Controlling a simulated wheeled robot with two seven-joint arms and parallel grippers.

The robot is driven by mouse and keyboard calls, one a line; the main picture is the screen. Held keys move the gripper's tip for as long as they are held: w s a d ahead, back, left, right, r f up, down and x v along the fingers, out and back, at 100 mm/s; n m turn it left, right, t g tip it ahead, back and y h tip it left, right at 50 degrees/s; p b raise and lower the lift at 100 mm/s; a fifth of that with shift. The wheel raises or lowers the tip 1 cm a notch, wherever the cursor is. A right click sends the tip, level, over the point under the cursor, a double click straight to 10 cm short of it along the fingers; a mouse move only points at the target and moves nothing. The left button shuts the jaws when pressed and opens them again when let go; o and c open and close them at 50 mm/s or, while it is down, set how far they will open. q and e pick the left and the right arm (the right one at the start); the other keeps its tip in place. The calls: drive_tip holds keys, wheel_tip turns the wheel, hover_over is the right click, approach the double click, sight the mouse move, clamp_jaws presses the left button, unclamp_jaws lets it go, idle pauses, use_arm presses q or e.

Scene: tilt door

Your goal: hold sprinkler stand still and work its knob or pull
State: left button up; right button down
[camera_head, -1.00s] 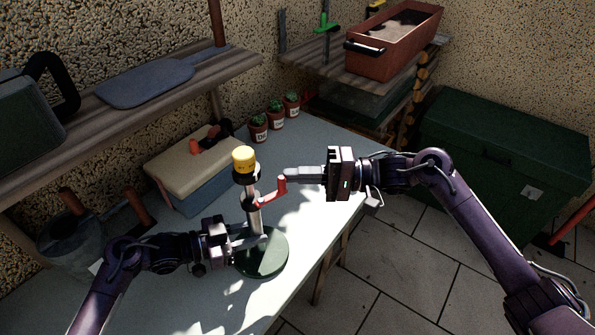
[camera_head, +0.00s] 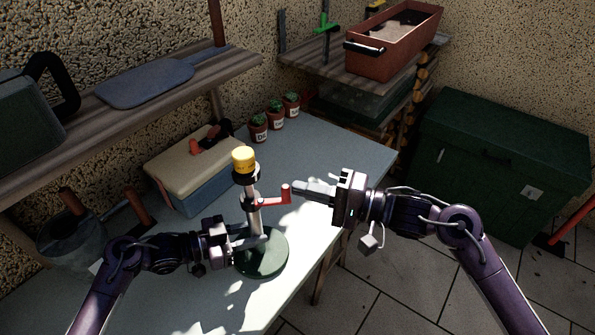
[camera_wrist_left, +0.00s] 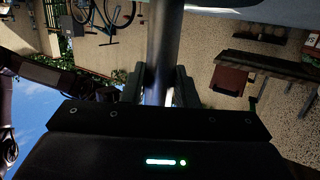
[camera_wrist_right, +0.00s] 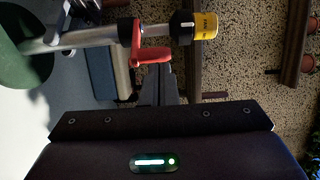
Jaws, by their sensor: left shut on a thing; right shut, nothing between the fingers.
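The sprinkler stand (camera_head: 254,222) stands upright on its round green base (camera_head: 262,262) on the table, with a yellow-topped head (camera_head: 244,160) and a red crank-like handle (camera_head: 275,200) pointing right. My left gripper (camera_head: 254,241) is shut on the stand's grey post, low above the base; the post (camera_wrist_left: 163,60) runs between its fingers in the left wrist view. My right gripper (camera_head: 297,188) is shut and empty, its tips just right of the red handle's upturned end. In the right wrist view the red handle (camera_wrist_right: 150,54) lies just beyond the fingertips; whether they touch is unclear.
Behind the stand are a cream-lidded blue box (camera_head: 188,172) and small potted plants (camera_head: 275,115). A metal bucket (camera_head: 70,232) stands at the left. A green chest (camera_head: 500,160) is on the floor at right. The table's right front is clear.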

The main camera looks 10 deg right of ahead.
drive_tip(key=s, duration=0.2)
drive_tip(key=s+a, duration=0.1)
drive_tip(key=s, duration=0.1)
drive_tip(key=shift+a, duration=0.15)
drive_tip(key=shift+w, duration=0.1)
drive_tip(key=s+d, duration=0.8)
drive_tip(key=shift+s, duration=0.25)
idle(0.6)
